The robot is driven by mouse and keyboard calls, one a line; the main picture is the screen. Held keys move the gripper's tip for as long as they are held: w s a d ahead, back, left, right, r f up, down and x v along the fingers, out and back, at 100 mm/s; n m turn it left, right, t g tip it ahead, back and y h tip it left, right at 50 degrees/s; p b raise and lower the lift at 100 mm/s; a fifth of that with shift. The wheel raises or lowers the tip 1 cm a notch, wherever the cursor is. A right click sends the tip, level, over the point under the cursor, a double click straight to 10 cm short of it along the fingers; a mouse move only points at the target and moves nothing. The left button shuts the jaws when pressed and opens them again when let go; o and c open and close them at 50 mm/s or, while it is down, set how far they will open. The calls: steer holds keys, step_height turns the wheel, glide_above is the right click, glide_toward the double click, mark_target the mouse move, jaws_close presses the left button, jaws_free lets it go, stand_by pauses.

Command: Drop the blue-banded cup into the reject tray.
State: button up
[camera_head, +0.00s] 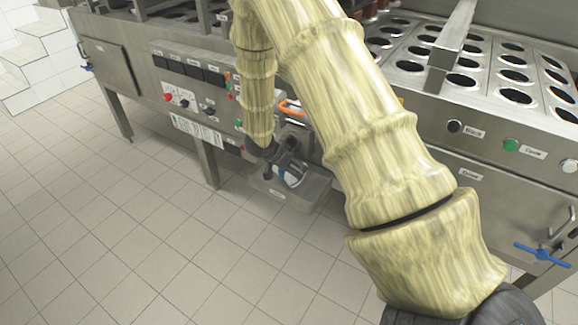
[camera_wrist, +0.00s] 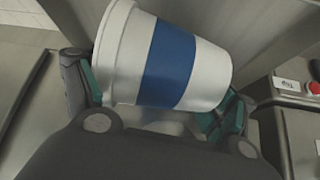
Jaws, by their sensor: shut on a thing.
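The blue-banded cup (camera_wrist: 168,62) is white with a wide blue band and lies crosswise between the teal fingers of my gripper (camera_wrist: 155,103) in the wrist view. One finger is at its rim end and the other near its base. In the head view the cup (camera_head: 292,180) shows small below my gripper (camera_head: 287,168), partly hidden by it.
The steel machine (camera_head: 115,75) carries switches and buttons on its front. A deck with rows of round holes (camera_head: 515,75) is at the right. A blue-handled valve (camera_head: 540,252) sticks out at lower right. The tiled floor (camera_head: 130,220) is clear.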

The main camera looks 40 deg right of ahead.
steer(key=shift+f, duration=0.65)
steer(key=o, duration=0.6)
steer(key=shift+r, duration=0.1)
